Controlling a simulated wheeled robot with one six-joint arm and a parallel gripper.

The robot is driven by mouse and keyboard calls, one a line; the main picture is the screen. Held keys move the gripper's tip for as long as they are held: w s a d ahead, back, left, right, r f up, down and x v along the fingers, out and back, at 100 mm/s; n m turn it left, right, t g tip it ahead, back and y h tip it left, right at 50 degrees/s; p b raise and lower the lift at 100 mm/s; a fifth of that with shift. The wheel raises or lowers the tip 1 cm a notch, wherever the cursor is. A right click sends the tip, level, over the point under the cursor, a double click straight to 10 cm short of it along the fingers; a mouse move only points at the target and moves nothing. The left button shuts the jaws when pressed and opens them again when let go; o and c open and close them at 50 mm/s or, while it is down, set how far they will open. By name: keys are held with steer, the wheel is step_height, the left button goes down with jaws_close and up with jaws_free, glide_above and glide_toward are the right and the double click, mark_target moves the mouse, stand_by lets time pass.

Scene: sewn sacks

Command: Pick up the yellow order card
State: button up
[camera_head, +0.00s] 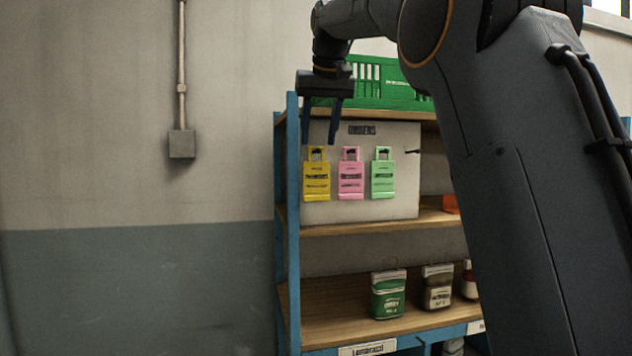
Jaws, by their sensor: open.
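The yellow order card (316,181) hangs at the left of a row of three cards on a pale board (345,211) in the shelf unit. It is upright, with dark print and a cut-out at its top. A pink card (350,180) and a green card (383,180) hang to its right, with small gaps between. My gripper (321,140) is open and points down, its fingertips just above the yellow card in the picture. It looks empty. I cannot tell how far in front of the card it is.
A blue-framed shelf unit (292,225) with wooden shelves holds a green crate (378,88) on top. A green sack (388,294) and a brown-and-white sack (437,288) stand on the lower shelf. A conduit box (182,144) is on the wall. My arm covers the right side.

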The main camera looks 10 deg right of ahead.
mark_target(317, 149)
steer(key=p+x, duration=0.1)
steer(key=x, duration=0.3)
steer(key=shift+d+p, duration=0.1)
steer(key=shift+p, duration=0.25)
steer(key=shift+c, duration=0.2)
steer(key=c, duration=1)
steer(key=shift+r, duration=0.1)
steer(key=shift+r+b, duration=0.55)
steer(key=shift+r, duration=0.1)
steer(key=s+b, duration=0.8)
steer(key=s, duration=1)
